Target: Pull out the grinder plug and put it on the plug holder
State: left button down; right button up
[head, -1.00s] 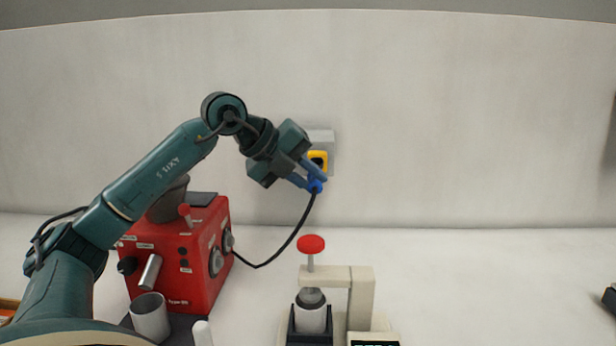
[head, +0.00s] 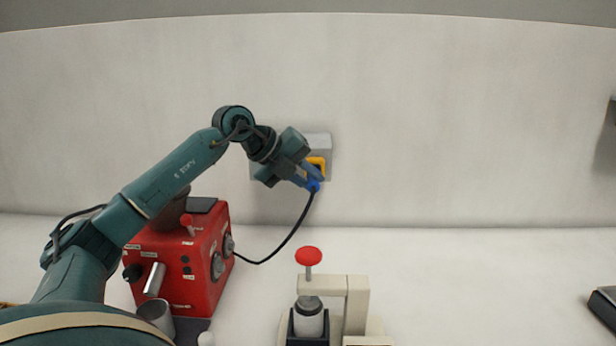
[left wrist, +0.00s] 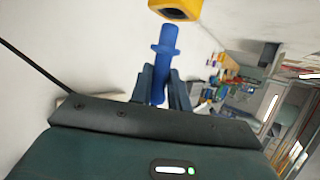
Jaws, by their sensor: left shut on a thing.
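The grinder (head: 195,258) is a red box machine at the left of the counter. Its black cord (head: 285,243) rises to the blue plug (head: 314,186) at the back wall. My left gripper (head: 308,175) is shut on the plug; the left wrist view shows the blue plug (left wrist: 164,45) between its fingers (left wrist: 160,85). A yellow socket with a dark opening (head: 318,162) is on a grey wall box (head: 318,142). In the left wrist view the plug's end is close to the yellow socket (left wrist: 178,8) and appears apart from it. I cannot identify the plug holder. My right gripper is out of view.
A pale press stand (head: 357,305) with a red knob (head: 308,256) stands at the front middle. A grey cup (head: 156,314) is by the grinder. A dark object (head: 604,306) lies at the right edge.

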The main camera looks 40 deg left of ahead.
pick_arm(q)
jog(key=shift+r+p, duration=0.1)
jog(key=shift+p, duration=0.25)
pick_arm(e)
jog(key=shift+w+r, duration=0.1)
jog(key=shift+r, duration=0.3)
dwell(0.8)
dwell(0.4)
pick_arm(q)
jog(key=shift+w+a+p, duration=0.25)
jog(key=shift+p, duration=0.15)
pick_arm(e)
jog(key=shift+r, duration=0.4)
